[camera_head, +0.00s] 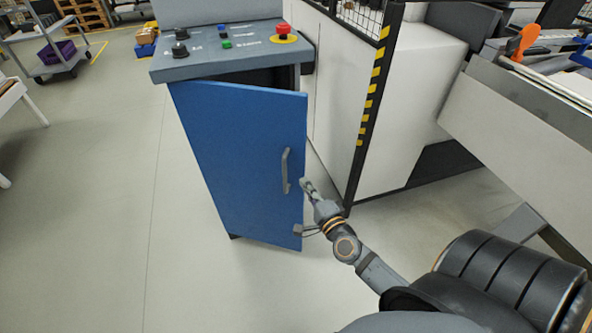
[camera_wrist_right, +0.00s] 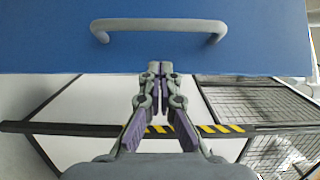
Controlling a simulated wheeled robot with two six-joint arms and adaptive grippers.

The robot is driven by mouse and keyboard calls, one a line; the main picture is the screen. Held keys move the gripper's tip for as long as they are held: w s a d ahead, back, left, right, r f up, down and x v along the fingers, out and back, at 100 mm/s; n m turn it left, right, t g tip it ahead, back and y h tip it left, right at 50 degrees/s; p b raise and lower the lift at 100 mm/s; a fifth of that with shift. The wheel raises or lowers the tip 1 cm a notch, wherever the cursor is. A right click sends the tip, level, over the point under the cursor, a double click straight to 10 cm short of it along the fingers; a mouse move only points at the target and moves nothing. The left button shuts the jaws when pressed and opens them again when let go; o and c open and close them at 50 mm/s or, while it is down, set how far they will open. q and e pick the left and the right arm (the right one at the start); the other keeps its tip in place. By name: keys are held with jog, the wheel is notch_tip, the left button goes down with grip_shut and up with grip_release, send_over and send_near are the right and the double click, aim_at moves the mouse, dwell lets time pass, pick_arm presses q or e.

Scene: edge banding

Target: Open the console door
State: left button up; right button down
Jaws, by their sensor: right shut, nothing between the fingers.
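The console (camera_head: 232,58) stands at the centre of the head view, with buttons on its grey sloped top. Its blue door (camera_head: 235,150) is ajar, with a dark gap at the top between it and the cabinet. The grey door handle (camera_head: 286,171) is near the door's right edge; it also shows whole in the right wrist view (camera_wrist_right: 158,25). My right gripper (camera_head: 304,183) is shut and empty beside the door's free edge, to the right of the handle and not around it. In the right wrist view its fingertips (camera_wrist_right: 157,68) reach the door's edge; contact is unclear. My left gripper is out of view.
A white machine (camera_head: 410,100) with a black and yellow striped post (camera_head: 371,100) stands close on the right. A red emergency button (camera_head: 284,34) sits on the console top. The floor left of the console is clear; a cart (camera_head: 60,62) is farther back.

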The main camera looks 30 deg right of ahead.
aim_at(294, 169)
jog(key=w, duration=0.6)
jog(key=shift+w+d, duration=0.2)
jog(key=shift+d, duration=0.05)
jog(key=shift+s, duration=0.15)
